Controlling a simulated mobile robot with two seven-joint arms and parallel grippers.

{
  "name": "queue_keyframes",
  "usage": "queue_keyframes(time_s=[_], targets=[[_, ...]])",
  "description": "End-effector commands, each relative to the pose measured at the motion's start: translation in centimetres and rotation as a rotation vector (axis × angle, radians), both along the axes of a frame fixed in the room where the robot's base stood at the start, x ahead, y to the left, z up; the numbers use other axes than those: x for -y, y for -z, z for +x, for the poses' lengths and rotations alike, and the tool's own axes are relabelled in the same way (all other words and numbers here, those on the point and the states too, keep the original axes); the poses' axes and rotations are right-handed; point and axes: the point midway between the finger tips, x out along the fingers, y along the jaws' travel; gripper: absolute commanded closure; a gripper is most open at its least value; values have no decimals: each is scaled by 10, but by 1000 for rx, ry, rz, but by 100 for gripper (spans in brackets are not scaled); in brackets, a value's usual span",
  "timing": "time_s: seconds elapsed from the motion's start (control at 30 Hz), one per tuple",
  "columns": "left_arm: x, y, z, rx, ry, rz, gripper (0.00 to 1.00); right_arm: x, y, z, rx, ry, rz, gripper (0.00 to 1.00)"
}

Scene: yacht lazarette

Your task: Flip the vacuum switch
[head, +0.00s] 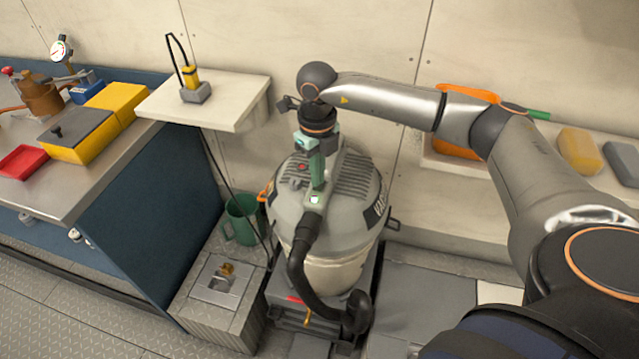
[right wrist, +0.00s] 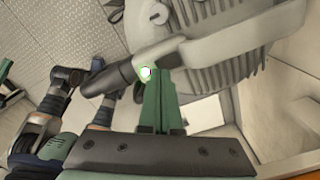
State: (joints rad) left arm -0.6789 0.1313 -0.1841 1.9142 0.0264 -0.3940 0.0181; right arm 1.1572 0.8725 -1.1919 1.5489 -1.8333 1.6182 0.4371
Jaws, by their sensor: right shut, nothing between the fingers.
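The grey shop vacuum (head: 335,225) stands upright at the middle of the head view, with a ribbed lid and a black hose at its front. A small pale, green-edged spot (head: 314,199) is on the grey hose fitting; it also shows in the right wrist view (right wrist: 146,71). A small red spot (head: 302,167) is on the lid. I cannot tell for certain which is the switch. My right gripper (head: 317,186) points down over the lid, its green fingers shut and empty, tips close to the pale spot. Contact cannot be told. My left gripper is not seen.
A workbench (head: 60,205) with a yellow box (head: 75,137) and red tray (head: 23,162) is at left. A small shelf (head: 240,98) holds a yellow-black device. A wall shelf with sponges is at right.

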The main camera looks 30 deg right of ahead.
Motion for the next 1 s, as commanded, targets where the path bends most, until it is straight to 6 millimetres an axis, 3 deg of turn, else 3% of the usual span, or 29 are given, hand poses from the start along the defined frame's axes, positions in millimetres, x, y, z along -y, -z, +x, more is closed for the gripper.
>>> queue_keyframes(time_s=[1.0], targets=[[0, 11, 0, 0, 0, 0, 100, 0, 16, 0, 0, 0, 0, 100]])
